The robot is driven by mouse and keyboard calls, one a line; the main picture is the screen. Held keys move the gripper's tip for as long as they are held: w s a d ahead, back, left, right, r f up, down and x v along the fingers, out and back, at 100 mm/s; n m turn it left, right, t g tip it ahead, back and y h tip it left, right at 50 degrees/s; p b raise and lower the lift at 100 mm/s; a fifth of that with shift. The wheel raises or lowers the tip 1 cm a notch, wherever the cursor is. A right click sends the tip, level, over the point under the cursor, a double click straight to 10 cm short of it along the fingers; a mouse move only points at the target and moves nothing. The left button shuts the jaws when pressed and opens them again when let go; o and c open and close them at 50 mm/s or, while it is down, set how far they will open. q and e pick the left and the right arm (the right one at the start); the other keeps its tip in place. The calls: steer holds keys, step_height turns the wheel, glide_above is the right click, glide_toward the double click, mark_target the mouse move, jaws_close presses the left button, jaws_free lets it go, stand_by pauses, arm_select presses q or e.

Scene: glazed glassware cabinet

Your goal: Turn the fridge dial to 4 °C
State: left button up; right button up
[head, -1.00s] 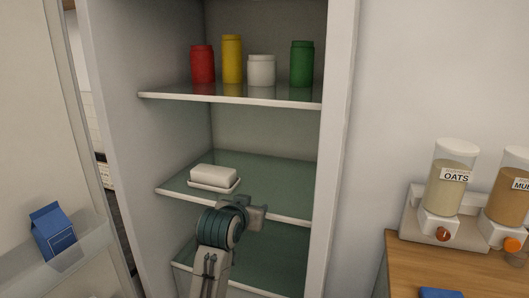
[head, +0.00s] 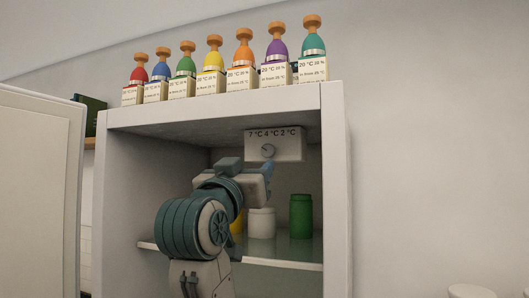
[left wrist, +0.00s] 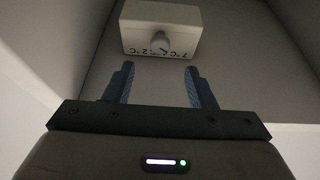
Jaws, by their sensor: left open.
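The fridge dial is a round grey knob (head: 268,151) on a white control box (head: 290,146) under the fridge ceiling. The box is marked 7 °C, 4 °C and 2 °C. The knob has a dark pointer line, too small to read surely against the marks. In the left wrist view the knob (left wrist: 160,43) is ahead, between the lines of the two blue fingers. My left gripper (left wrist: 158,78) is open and empty, apart from the knob. In the head view my left gripper (head: 267,172) is below the box, partly hidden by its own wrist. My right gripper is not in view.
Below my left arm, a white jar (head: 261,223) and a green jar (head: 301,216) stand on the glass shelf (head: 285,262); a yellow jar (head: 237,222) is mostly hidden. Several coloured bottles stand on the fridge top. The fridge door (head: 38,190) is open at left.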

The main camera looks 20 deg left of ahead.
mark_target(267, 152)
arm_select(q)
steer(key=p+x, duration=0.4)
steer(key=x, duration=0.3)
steer(key=shift+w+r, duration=0.25)
steer(key=shift+w, duration=0.05)
steer(key=shift+w+p, duration=0.3)
steer(key=shift+w, duration=0.3)
steer(key=c, duration=1)
